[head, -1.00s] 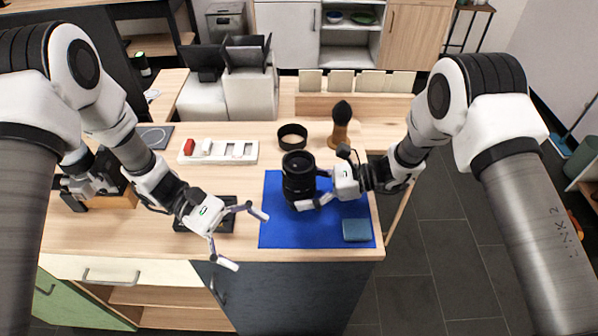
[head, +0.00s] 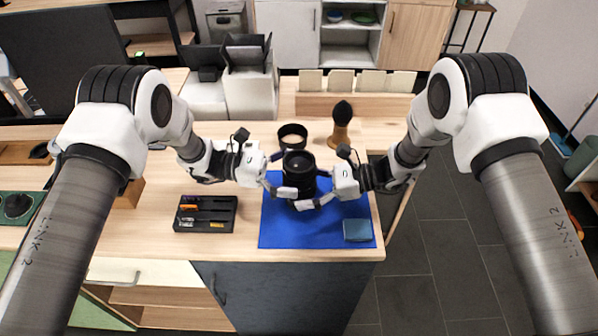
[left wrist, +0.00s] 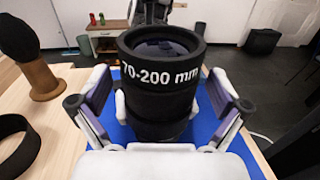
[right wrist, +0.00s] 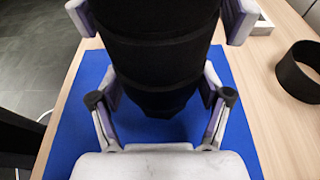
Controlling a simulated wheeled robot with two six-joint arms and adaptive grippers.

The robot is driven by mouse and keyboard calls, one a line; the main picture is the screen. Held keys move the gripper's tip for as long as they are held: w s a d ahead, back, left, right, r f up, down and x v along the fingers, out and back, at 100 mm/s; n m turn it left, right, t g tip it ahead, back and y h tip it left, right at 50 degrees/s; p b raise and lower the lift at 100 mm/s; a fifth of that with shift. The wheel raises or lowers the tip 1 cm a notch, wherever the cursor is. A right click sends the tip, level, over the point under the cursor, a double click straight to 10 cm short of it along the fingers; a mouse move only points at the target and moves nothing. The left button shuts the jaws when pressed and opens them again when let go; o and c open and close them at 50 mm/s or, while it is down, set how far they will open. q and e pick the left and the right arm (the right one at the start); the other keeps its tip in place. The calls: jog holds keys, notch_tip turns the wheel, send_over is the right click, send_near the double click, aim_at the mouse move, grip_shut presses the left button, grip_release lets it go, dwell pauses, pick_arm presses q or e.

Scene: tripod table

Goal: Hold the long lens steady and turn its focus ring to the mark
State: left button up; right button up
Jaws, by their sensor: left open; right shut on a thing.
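The long black lens (head: 300,168) stands upright on the blue mat (head: 275,236). The left wrist view shows its barrel (left wrist: 160,105) with "70-200 mm" in white near the top rim. My right gripper (head: 315,188) is shut on the lens from the right; its fingers also flank the lower barrel in the right wrist view (right wrist: 162,82). My left gripper (head: 283,175) is open at the left side of the lens. In the left wrist view its fingers stand either side of the barrel with gaps. I cannot make out the focus mark.
A black ring (head: 292,137) and a dark-tipped brush on a wooden base (head: 341,125) stand behind the mat. A small blue block or folded cloth (head: 357,230) lies at the mat's front right. A black tool tray (head: 206,214) sits left. The table's right edge is close to the mat.

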pick_arm(q)
jog(key=shift+d, duration=0.35)
jog(key=c, duration=1.2)
jog(key=shift+m+g, duration=0.3)
jog(key=shift+g, duration=0.1)
jog(key=shift+m+g+y, duration=0.85)
jog(key=shift+m+g, duration=0.5)
jog(key=shift+g, duration=0.5)
jog(key=shift+m+g+y, duration=0.85)
jog(key=shift+m+g, duration=0.5)
jog(key=shift+g, duration=0.8)
jog(key=o, duration=1.2)
